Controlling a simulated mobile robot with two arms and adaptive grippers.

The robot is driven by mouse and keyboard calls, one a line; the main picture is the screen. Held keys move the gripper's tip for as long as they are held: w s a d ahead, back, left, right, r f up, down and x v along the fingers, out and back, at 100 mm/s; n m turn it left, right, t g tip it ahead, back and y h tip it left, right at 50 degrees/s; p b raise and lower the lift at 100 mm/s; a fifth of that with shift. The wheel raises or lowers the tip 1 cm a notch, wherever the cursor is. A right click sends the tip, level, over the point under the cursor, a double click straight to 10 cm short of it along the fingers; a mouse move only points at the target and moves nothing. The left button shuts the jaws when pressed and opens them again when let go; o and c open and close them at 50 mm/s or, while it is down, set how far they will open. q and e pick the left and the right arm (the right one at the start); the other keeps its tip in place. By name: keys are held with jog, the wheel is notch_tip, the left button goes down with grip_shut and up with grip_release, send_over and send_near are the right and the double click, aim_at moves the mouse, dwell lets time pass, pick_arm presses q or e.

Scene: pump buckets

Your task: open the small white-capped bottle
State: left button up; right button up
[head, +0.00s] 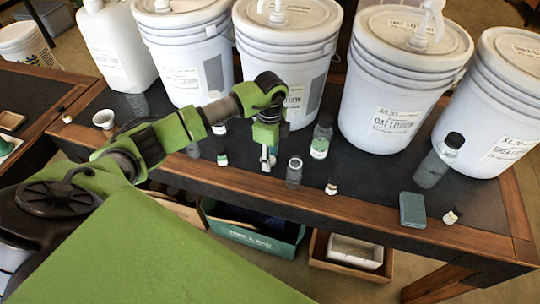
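My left gripper (268,162) points down over the front part of the dark table top. Its fingers look close together, but I cannot tell whether they hold anything. Just right of it stands a small clear bottle or jar (294,173) with a pale top, apart from the fingers as far as I can see. A very small bottle (331,187) stands further right near the front edge, and another (451,216) is at the far right. They are too small for me to be sure which has the white cap. My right gripper is out of view.
Large white pump buckets (392,98) line the back. A green-labelled bottle (321,138) and a dark-capped clear bottle (438,160) stand before them. A teal block (412,210) lies near the front edge. Crates, one green (255,233), sit below the table.

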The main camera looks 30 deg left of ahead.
pick_arm(q)
jog(key=shift+r, duration=0.7)
notch_tip(320, 180, up, 11)
jog(key=b, duration=0.1)
jog(key=shift+s, duration=0.1)
